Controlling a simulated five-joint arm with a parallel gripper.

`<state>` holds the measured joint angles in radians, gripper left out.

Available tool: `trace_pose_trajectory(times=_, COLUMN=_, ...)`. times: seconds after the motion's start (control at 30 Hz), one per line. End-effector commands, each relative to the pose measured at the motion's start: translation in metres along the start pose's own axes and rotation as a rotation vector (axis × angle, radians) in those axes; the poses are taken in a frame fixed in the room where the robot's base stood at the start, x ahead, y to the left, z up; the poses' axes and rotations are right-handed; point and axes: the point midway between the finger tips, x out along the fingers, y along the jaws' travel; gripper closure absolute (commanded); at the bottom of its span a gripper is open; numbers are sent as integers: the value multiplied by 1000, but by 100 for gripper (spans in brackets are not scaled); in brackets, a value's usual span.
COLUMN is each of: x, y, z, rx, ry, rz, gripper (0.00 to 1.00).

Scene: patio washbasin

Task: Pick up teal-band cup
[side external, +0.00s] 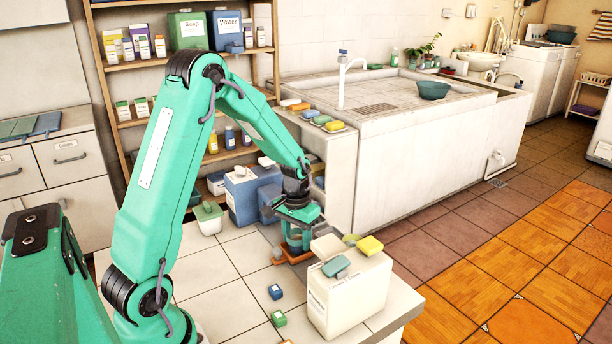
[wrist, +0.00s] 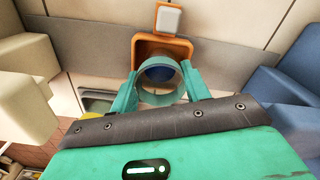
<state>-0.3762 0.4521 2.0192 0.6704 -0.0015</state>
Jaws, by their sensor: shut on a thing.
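The teal-band cup (wrist: 160,97) is between the two teal fingers of my gripper (wrist: 160,88) in the wrist view. Its round rim faces the camera, and dark blue shows inside it. My gripper is shut on the cup from both sides. In the side view my gripper (side external: 296,232) points down at the counter, and the cup is mostly hidden by the fingers. An orange tray (side external: 296,258) is directly below, and it also shows in the wrist view (wrist: 184,49). I cannot tell whether the cup touches the tray.
A white container (side external: 345,297) with sponges on top stands close at the right. Blue containers (side external: 243,193) stand behind at the left. The tiled counter (side external: 215,275) at the left is mostly clear.

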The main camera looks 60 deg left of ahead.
Motion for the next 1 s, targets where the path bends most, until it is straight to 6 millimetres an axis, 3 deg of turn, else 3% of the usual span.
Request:
trace_pose_trajectory(times=0.07, x=0, y=0, z=0, rx=0, ry=0, rz=0, gripper=80)
trace_pose_trajectory(times=0.47, x=-7, y=0, z=-1, rx=0, ry=3, rz=0, gripper=80)
trace_pose_trajectory(times=0.67, x=-28, y=0, z=-1, rx=0, ry=4, rz=0, gripper=80)
trace_pose_trajectory(times=1.0, x=-80, y=0, z=-1, rx=0, ry=5, rz=0, gripper=80)
